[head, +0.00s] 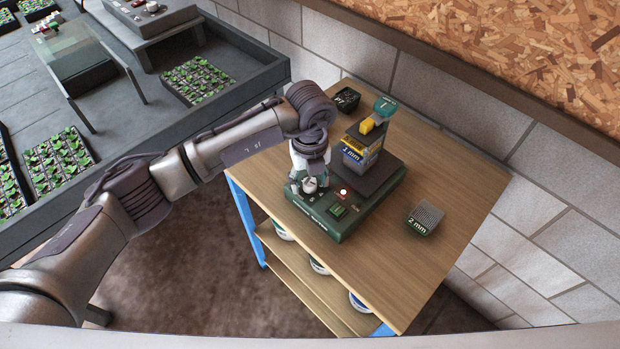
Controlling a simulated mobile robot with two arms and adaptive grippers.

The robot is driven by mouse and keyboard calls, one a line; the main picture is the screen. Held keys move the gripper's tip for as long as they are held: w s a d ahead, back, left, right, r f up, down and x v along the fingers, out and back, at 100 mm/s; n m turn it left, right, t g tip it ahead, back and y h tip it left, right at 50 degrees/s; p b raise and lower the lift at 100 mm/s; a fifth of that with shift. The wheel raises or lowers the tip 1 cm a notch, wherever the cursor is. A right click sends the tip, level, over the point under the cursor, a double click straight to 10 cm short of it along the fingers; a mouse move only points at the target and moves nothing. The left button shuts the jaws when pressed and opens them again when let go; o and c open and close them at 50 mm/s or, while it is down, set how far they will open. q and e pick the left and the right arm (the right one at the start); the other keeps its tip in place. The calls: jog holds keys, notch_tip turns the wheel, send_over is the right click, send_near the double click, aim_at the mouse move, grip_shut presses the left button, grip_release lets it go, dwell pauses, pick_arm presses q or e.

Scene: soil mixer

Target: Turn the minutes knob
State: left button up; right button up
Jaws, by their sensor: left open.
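The soil mixer (345,215) is a dark green machine on the wooden table, with a dark platform and a container marked "2 mm" on top. A light knob (310,185) shows on its front left part. I cannot read a label that tells whether it is the minutes knob. A red lit button and a green switch (338,210) sit to its right. My left gripper (310,176) reaches down from above, open, with its fingertips at the light knob; I cannot tell whether they touch it. The gripper hides part of the panel. My right gripper is not in view.
The wooden table (450,190) has a blue frame and lower shelves with round tins. A grey block marked "2 mm" (424,218) lies to the right, and a small dark box (346,100) behind. Seedling trays (197,80) stand on the grey bench at left. A block wall closes the back.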

aim_at(310, 182)
pick_arm(q)
notch_tip(310, 182, up, 12)
dwell(0.6)
